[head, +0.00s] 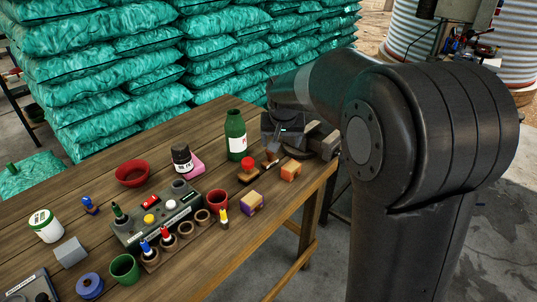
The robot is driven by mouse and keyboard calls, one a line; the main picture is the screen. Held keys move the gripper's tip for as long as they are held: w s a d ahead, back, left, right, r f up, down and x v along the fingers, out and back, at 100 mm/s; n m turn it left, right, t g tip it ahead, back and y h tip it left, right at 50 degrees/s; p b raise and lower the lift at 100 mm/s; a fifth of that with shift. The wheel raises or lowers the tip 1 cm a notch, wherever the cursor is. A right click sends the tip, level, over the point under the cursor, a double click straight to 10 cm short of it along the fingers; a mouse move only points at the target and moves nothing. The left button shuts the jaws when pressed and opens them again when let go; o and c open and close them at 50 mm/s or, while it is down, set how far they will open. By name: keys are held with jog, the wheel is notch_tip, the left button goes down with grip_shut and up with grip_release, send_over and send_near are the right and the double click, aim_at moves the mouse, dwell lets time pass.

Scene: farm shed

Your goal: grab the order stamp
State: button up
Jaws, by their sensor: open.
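Several small stamp-like pieces stand on the wooden table, and I cannot read which is the order stamp. A blue-topped one (145,248) and a red-topped one (166,236) stand upright in a brown rack with round holes (184,230). A yellow-topped one (223,219) stands at the rack's right end, and another blue-topped one (90,205) stands apart at left. A piece with a red knob and brown base (247,172) sits near the far right corner. My gripper (274,142) is open above that corner, right of the red-knobbed piece; its fingertips are hard to make out.
A green bottle (236,140) stands close left of my gripper. An orange block (291,172) and grey vise-like hardware (322,143) are close by. The far left tabletop is clearer.

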send_near(270, 156)
jog(key=x, duration=1.1)
jog(key=shift+w+d+f, duration=0.25)
jog(key=shift+w+f, duration=0.05)
jog(key=shift+w, duration=0.05)
jog(key=c, duration=1.5)
